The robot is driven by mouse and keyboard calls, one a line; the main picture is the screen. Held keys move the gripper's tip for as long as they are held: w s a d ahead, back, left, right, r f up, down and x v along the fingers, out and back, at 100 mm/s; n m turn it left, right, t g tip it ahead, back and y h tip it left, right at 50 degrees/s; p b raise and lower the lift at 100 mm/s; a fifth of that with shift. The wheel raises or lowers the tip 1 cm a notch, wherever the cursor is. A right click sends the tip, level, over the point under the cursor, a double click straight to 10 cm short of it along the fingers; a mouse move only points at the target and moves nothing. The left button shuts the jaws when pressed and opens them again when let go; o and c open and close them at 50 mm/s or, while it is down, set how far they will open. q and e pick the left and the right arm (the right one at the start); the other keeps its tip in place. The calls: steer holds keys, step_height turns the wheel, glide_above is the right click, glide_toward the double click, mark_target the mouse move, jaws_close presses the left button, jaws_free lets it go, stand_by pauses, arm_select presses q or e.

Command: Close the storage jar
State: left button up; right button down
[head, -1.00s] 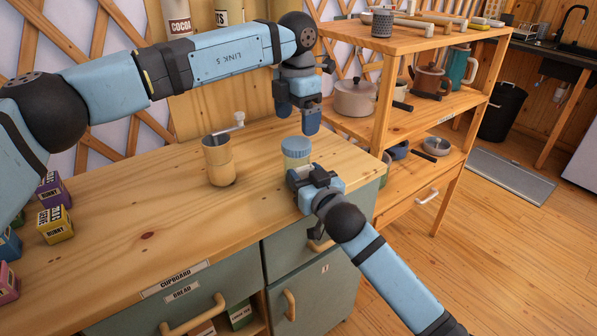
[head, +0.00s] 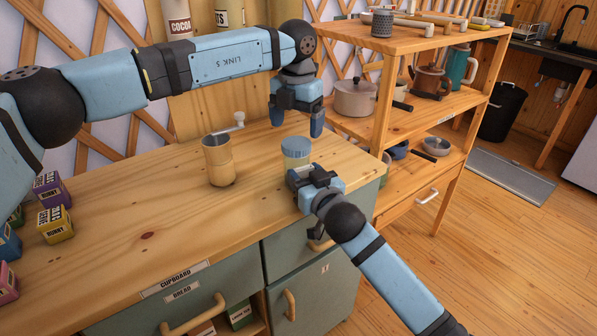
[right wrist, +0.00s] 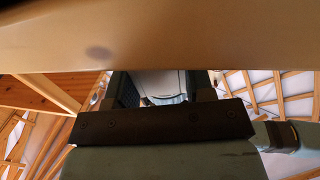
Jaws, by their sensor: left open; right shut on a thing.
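The storage jar (head: 296,162) stands upright near the counter's right end, with its blue lid (head: 296,146) on top. I cannot tell how tightly the lid sits. My right gripper (head: 300,178) is shut on the jar from the front, low on its body, and hides its lower part. In the right wrist view the pale jar (right wrist: 165,82) shows between the dark fingers. My left gripper (head: 296,122) is open and empty just above the lid, fingers pointing down and spread to either side.
A wooden grinder with a crank (head: 218,162) stands left of the jar. Small labelled boxes (head: 55,224) sit at the counter's left. A wooden shelf (head: 400,128) with a pot (head: 355,97) stands close on the right. The counter's front middle is clear.

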mark_target(297, 143)
arm_select(q)
steer(key=shift+f, duration=2.5)
steer(key=c, duration=0.9)
steer(key=shift+m, duration=0.8)
steer(key=o, duration=1.1)
step_height(297, 143, up, 12)
